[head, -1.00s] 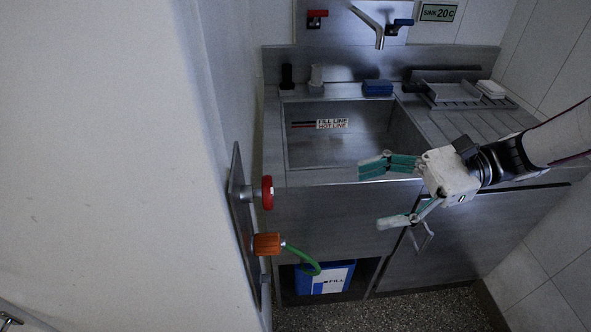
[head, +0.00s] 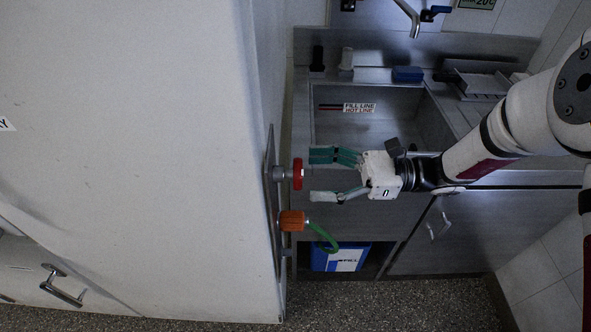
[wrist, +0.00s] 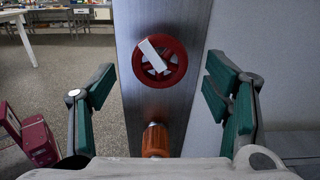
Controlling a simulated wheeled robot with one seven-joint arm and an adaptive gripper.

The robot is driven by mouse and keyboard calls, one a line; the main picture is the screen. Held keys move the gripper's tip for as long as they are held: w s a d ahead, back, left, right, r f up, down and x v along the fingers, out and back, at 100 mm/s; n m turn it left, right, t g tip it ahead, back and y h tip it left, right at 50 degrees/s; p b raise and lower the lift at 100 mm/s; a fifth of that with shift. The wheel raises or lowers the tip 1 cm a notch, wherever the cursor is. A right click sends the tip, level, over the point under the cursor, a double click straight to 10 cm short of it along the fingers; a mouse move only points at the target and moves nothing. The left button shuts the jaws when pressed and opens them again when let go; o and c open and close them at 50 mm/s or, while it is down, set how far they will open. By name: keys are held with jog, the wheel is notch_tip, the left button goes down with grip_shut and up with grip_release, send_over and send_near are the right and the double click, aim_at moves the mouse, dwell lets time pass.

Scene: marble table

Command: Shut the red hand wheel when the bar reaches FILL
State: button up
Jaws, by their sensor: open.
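The red hand wheel (head: 298,174) sticks out from a metal plate on the side of the pale wall panel. In the wrist view the wheel (wrist: 177,70) is face-on, with a white bar lying slantwise across it. My gripper (head: 322,176) is open and empty, just right of the wheel and pointing at it. In the wrist view its green fingers stand apart on either side of the wheel, not touching it. A blue container (head: 319,257) with a white label reading FILL is low under the counter. I cannot make out a level bar on it clearly.
An orange fitting (head: 291,221) sits below the wheel on the same plate (head: 271,200). A green hose (head: 325,241) curves from it toward the container. A metal sink (head: 350,130) with a fill line and hot line label is behind my gripper.

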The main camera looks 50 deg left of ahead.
aim_at(297, 174)
jog(key=shift+x, duration=2.25)
jog(key=c, duration=1.2)
